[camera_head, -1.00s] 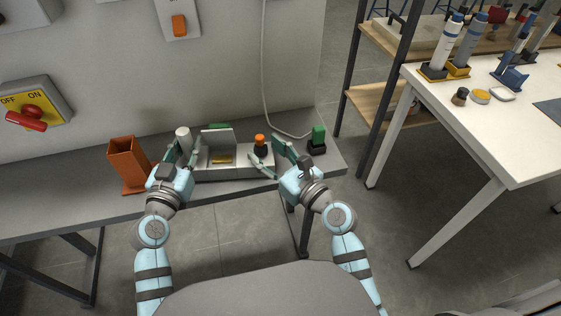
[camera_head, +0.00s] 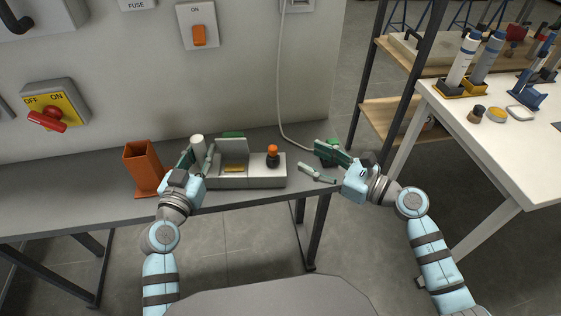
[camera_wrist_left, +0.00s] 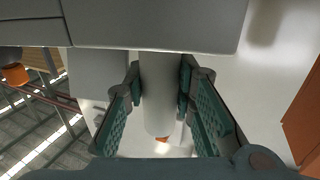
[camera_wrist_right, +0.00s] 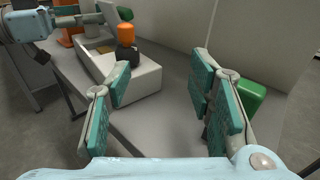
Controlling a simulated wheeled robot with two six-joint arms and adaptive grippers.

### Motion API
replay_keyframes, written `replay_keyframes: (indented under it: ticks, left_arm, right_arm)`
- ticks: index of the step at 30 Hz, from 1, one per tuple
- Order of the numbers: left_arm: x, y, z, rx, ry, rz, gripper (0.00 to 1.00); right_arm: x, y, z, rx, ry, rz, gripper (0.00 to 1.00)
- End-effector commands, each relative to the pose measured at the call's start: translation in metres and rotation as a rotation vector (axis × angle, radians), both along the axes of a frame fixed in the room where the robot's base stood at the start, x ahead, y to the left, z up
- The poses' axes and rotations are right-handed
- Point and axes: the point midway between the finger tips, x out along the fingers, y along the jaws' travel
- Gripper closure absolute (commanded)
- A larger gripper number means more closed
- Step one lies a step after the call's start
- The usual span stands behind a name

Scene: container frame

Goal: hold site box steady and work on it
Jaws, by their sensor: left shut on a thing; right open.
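The site box, a grey box (camera_head: 265,181), sits on the bench with its grey lid (camera_head: 233,150) raised; a yellowish piece (camera_head: 235,169) shows inside. An orange-topped black knob (camera_head: 272,157) stands on its right part and also shows in the right wrist view (camera_wrist_right: 126,42). My left gripper (camera_head: 198,158) is shut on a white cylinder (camera_wrist_left: 160,95) at the box's left end. My right gripper (camera_head: 322,162) is open and empty at the bench's right end. A green block (camera_wrist_right: 250,96) stands close by, partly hidden behind a finger in the right wrist view.
An orange open-topped holder (camera_head: 146,172) stands left of the box. A grey wall panel with a red switch (camera_head: 47,118) and an orange switch (camera_head: 199,36) rises behind. A pale cable (camera_head: 281,90) hangs down to the bench. A white table (camera_head: 490,140) stands to the right.

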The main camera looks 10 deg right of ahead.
Motion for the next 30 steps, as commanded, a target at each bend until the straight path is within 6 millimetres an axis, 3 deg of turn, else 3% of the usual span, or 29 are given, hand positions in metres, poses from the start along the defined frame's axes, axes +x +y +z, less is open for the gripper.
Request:
replay_keyframes:
  ticks: [3, 7, 21, 30]
  left_arm:
    - [0.0, 0.0, 0.001, -0.001, -0.002, 0.0, 1.0]
    - [0.0, 0.0, 0.001, 0.0, -0.001, 0.0, 1.0]
    - [0.0, 0.0, 0.001, -0.001, -0.002, 0.001, 1.0]
    - [0.0, 0.0, 0.001, -0.001, -0.002, 0.0, 1.0]
  right_arm:
    - [-0.009, -0.015, -0.007, 0.049, 0.039, 0.138, 0.52]
    - [-0.023, 0.001, -0.004, 0.087, -0.003, 0.24, 0.52]
    - [0.033, 0.09, -0.005, 0.079, -0.009, 0.241, 0.52]
    - [0.038, 0.098, -0.005, 0.076, -0.009, 0.24, 0.52]
